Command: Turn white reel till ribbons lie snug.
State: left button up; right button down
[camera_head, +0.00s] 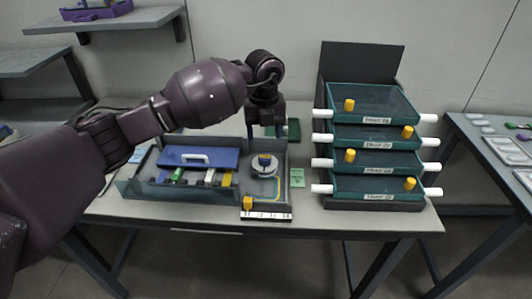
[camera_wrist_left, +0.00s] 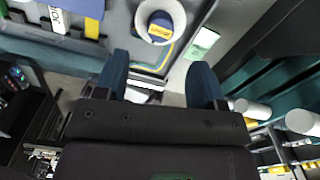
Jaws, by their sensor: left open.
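The white reel (camera_head: 264,168) sits in the right part of a teal-walled tray, with a dark blue and yellow piece at its centre. The reel also shows at the top of the left wrist view (camera_wrist_left: 178,14). A yellow ribbon (camera_head: 278,187) curves around the reel's right and front side, apart from it; it shows in the wrist view too (camera_wrist_left: 166,58). My left gripper (camera_head: 266,131) is open and empty, pointing down above and behind the reel. Its two blue fingers (camera_wrist_left: 161,80) are spread with nothing between them. My right gripper is in neither view.
A yellow block (camera_head: 247,203) stands near the tray's front edge, by a white marked strip (camera_head: 266,216). A green card (camera_head: 297,178) lies at right. Stacked teal drawers (camera_head: 372,160) stand farther right.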

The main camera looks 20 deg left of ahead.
aim_at(265, 156)
pick_arm(q)
notch_tip(265, 156, down, 7)
jog(key=shift+f+b, duration=0.1)
jog(key=shift+b, duration=0.55)
jog(key=shift+w+f, duration=0.1)
jog(key=shift+f, duration=0.25)
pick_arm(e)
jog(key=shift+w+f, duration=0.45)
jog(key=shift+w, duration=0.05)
pick_arm(q)
jog(key=shift+c, duration=0.3)
jog(key=c, duration=0.9)
jog(key=shift+o, duration=0.2)
